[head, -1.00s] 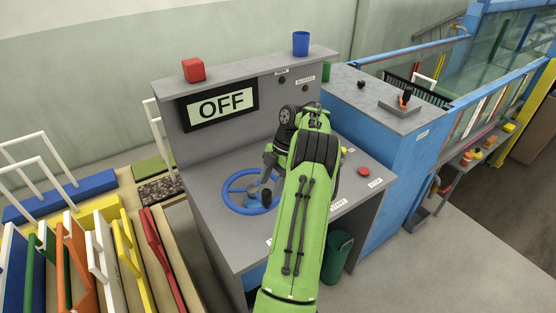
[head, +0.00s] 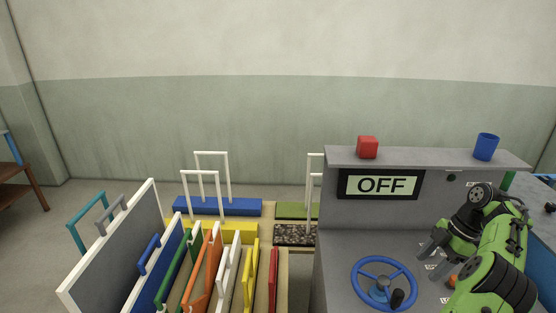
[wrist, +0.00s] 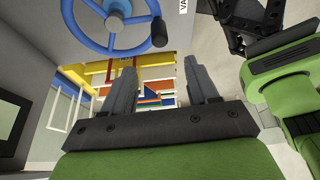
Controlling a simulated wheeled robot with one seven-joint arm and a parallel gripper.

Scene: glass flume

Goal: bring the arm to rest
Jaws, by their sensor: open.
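My gripper (head: 432,256) is at the right of the head view, at the end of my green arm, above the grey control console (head: 340,270). Its two grey fingers are apart with nothing between them. In the wrist view, my gripper (wrist: 160,85) also shows open and empty. The blue handwheel (head: 384,284) with its black knob lies on the console top, left of and apart from the fingers. The wheel also shows at the top of the wrist view (wrist: 112,28). My arm hides part of the console's right side.
An OFF display (head: 381,185) faces me on the console's raised back. A red cube (head: 367,147) and a blue cup (head: 486,147) stand on the ledge above. Left is a rack of coloured panels (head: 200,265) with handles. Open floor (head: 50,230) lies at far left.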

